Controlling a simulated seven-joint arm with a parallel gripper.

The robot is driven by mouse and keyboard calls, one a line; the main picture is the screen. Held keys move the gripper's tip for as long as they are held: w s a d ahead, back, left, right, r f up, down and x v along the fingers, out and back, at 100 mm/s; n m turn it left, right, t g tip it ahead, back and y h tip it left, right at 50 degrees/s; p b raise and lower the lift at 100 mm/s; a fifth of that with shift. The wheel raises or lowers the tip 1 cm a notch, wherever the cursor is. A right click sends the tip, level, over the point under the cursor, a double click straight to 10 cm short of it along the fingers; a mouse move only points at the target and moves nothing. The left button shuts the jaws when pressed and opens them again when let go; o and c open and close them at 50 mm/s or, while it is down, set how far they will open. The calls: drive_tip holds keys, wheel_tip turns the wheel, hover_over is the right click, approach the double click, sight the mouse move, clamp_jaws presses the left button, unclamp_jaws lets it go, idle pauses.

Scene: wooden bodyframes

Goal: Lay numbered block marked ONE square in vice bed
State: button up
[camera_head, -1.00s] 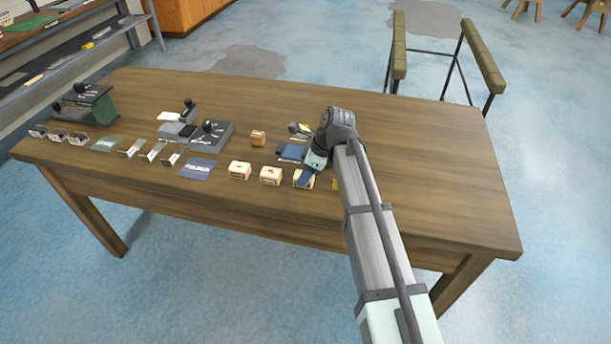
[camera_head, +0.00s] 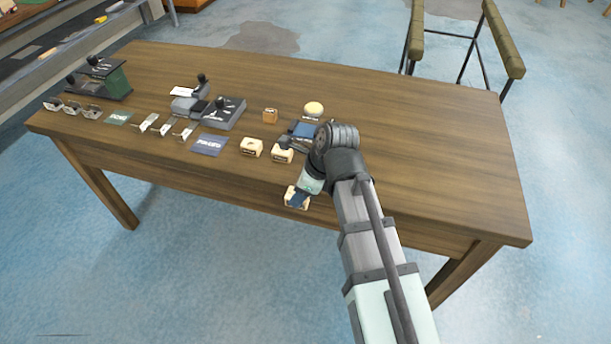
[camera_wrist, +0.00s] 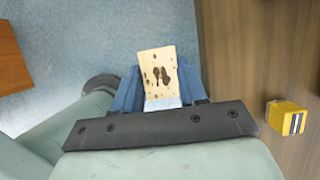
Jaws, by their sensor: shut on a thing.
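My gripper (camera_head: 297,196) is shut on a pale wooden block (camera_head: 293,203), held past the table's front edge. In the wrist view, the block (camera_wrist: 158,73) sits between the blue fingers of my gripper (camera_wrist: 158,95). Its visible face has dark marks and specks; I cannot read a number. Two similar wooden blocks stand on the table, one in the middle (camera_head: 252,147) and one nearer my gripper (camera_head: 282,154). A grey, black-knobbed fixture (camera_head: 226,112) stands farther back left; I cannot tell whether it is the vice.
A dark blue mat (camera_head: 211,145) lies left of the blocks. A yellow block (camera_wrist: 287,117) is on the table in the wrist view. The right half of the table (camera_head: 430,150) is clear.

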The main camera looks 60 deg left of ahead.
drive_tip(key=shift+s+d, duration=0.25)
drive_tip(key=shift+d, duration=0.1)
drive_tip(key=shift+w+d, duration=0.15)
drive_tip(key=w+a+r, duration=0.3)
drive_tip(key=w+a, duration=0.6)
drive_tip(key=a, duration=0.2)
wheel_tip(320, 180, up, 4)
hover_over(302, 129)
drive_tip(key=w+d, duration=0.1)
drive_tip(key=shift+w+d+f, duration=0.1)
drive_tip(key=shift+f, duration=2.35)
drive_tip(key=shift+w+d+f, duration=0.1)
drive_tip(key=shift+f, duration=2.35)
drive_tip(key=shift+f, duration=0.2)
drive_tip(key=o, duration=1)
drive_tip(key=shift+o, duration=0.2)
